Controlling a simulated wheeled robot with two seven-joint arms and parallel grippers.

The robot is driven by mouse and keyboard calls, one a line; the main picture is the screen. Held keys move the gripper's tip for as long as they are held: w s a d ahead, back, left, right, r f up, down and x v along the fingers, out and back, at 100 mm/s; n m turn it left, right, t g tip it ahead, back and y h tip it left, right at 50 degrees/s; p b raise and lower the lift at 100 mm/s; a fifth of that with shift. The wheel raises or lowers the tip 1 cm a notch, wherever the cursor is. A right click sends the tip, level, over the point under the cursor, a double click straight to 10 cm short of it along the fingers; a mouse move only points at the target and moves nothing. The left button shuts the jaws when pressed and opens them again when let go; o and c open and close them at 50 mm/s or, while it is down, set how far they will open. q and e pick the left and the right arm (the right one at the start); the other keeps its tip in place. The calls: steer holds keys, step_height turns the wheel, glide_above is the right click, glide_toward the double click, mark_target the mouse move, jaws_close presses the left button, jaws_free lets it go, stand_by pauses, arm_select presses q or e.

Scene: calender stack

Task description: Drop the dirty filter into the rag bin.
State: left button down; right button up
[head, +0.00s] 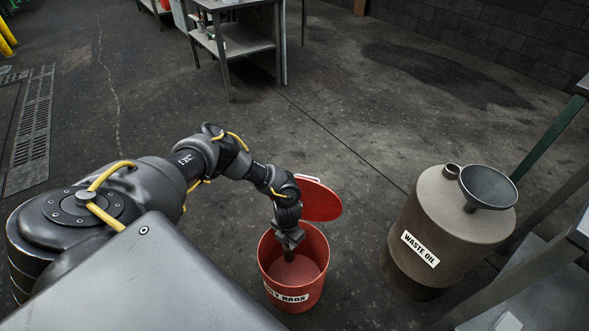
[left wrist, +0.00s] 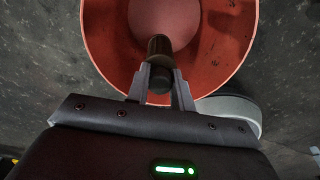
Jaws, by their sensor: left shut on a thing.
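The rag bin (head: 293,283) is a red bucket labelled for rags, standing on the floor with its red lid (head: 318,200) swung open at the back. My left gripper (head: 289,243) reaches down over the bin's mouth. It is shut on the dirty filter (head: 288,256), a small dark cylinder. In the left wrist view the filter (left wrist: 159,50) sits between the fingertips, with the bin's round inside (left wrist: 108,35) beyond it. I cannot tell how far the filter is from the bin's floor. My right gripper is not in view.
A grey-brown waste oil drum (head: 450,225) with a dark funnel (head: 488,186) stands right of the bin. A metal bench (head: 245,40) is at the back, and a shelf frame stands at the right edge. The floor (head: 330,110) behind the bin is clear.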

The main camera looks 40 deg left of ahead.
arm_select(q)
steer(key=shift+f, duration=0.1)
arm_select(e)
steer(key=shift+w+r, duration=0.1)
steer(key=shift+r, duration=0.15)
arm_select(q)
steer(key=c, duration=1.1)
jaws_free()
steer(key=shift+c, duration=0.2)
step_height(320, 180, up, 11)
steer(key=p, duration=0.2)
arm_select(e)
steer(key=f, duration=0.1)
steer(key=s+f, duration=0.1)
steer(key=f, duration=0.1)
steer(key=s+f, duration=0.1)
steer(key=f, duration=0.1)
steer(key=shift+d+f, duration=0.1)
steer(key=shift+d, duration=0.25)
arm_select(q)
steer(key=shift+f, duration=0.1)
